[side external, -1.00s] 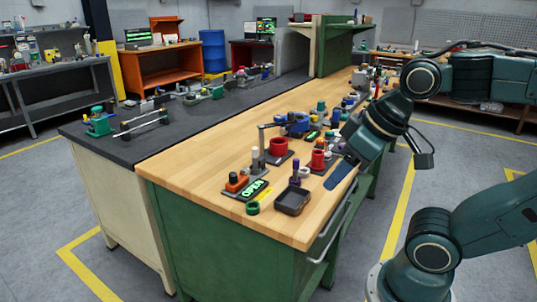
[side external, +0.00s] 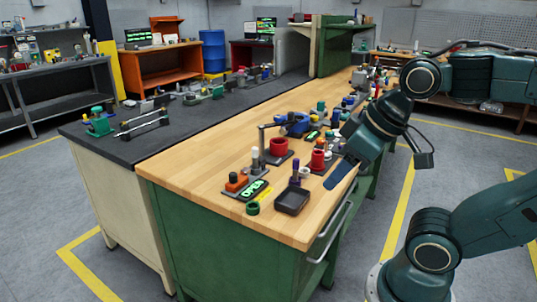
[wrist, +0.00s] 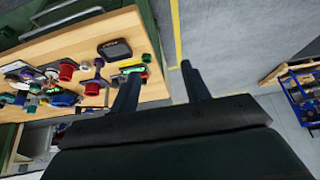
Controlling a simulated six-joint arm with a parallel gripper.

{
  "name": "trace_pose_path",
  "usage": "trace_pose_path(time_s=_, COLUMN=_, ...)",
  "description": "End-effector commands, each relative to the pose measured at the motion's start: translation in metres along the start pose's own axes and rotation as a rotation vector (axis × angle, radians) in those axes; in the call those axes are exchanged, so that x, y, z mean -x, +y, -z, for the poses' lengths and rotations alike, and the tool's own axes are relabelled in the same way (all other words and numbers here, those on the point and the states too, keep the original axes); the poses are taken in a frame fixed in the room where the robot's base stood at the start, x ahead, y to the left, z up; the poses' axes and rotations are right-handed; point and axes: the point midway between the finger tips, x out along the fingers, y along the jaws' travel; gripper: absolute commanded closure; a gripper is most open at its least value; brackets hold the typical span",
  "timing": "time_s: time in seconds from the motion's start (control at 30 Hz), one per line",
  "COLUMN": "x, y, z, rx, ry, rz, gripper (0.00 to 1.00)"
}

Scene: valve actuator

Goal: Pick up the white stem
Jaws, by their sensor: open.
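The white stem (side external: 255,153) appears in the side view as a pale upright cylinder near the front of the wooden bench, behind an orange block (side external: 236,182). I cannot pick it out for sure in the wrist view. My gripper (side external: 341,173) is at the right edge of the bench, to the right of the stem and apart from it. In the wrist view my gripper (wrist: 160,71) has its two fingers spread, with bare bench edge and floor between them and nothing held.
A green OPEN sign (side external: 254,189), a dark tray (side external: 292,201), a purple-topped part (side external: 296,170) and red parts (side external: 278,147) stand close around the stem. Several more parts crowd the bench further back. The bench's front left surface (side external: 195,175) is clear.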

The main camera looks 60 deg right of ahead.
Motion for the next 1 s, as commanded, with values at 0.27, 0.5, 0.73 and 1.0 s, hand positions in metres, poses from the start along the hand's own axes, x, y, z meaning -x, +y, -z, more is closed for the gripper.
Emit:
trace_pose_path(time_s=0.27, x=0.000, y=0.000, z=0.000, rx=0.000, ry=0.000, rz=0.000, gripper=0.53)
trace_pose_path(time_s=0.5, x=0.000, y=0.000, z=0.000, rx=0.000, ry=0.000, rz=0.000, gripper=0.54)
trace_pose_path(time_s=0.73, x=0.001, y=0.000, z=0.002, rx=-0.004, ry=-0.001, rz=-0.001, gripper=0.54)
trace_pose_path(time_s=1.0, x=0.006, y=0.005, z=0.029, rx=-0.074, ry=-0.029, rz=-0.013, gripper=0.54)
